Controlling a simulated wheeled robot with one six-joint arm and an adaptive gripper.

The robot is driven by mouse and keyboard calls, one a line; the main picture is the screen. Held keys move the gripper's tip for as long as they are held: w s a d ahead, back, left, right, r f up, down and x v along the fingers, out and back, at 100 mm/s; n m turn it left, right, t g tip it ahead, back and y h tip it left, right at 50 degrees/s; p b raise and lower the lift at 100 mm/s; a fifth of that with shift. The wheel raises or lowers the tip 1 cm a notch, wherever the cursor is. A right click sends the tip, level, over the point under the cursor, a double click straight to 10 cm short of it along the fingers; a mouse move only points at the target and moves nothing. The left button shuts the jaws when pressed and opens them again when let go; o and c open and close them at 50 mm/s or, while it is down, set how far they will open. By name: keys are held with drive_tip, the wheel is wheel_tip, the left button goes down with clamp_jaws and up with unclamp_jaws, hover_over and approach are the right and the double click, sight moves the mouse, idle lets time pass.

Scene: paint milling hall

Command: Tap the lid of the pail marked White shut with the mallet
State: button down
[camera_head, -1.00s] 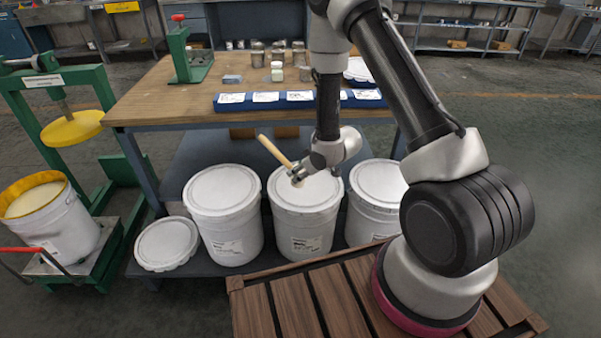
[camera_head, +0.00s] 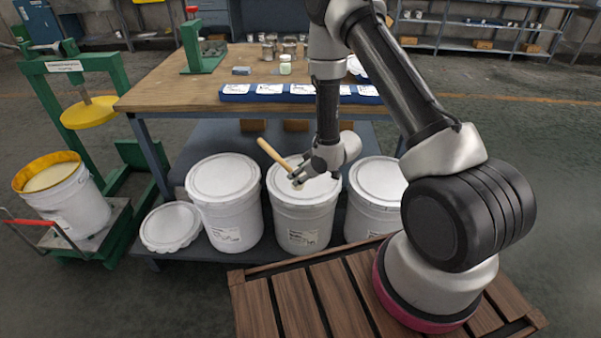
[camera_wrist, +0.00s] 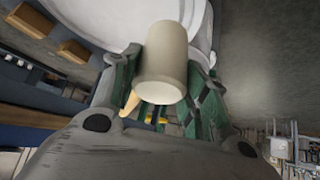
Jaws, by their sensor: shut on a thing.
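My gripper (camera_head: 299,177) is shut on the mallet (camera_head: 271,152), whose pale wooden handle sticks up and to the left. In the wrist view the mallet's beige cylindrical head (camera_wrist: 165,62) shows between the green fingers. The gripper and mallet are over the lid (camera_head: 304,192) of the middle white pail (camera_head: 303,226). I cannot tell whether the mallet touches the lid. The lid looks nearly level; its far part is hidden by my gripper. The pail's label is too small to read.
White lidded pails stand close on the left (camera_head: 227,215) and right (camera_head: 372,213). A loose white lid (camera_head: 170,227) lies at the left. The workbench (camera_head: 180,91) is behind. A green press (camera_head: 120,100) and an open pail with a yellow rim (camera_head: 72,207) are at far left.

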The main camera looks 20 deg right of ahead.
wheel_tip(320, 180, down, 5)
drive_tip(key=shift+r, duration=0.1)
idle(0.4)
drive_tip(key=shift+r, duration=0.1)
wheel_tip(320, 180, up, 6)
drive_tip(key=shift+f, duration=0.1)
idle(0.3)
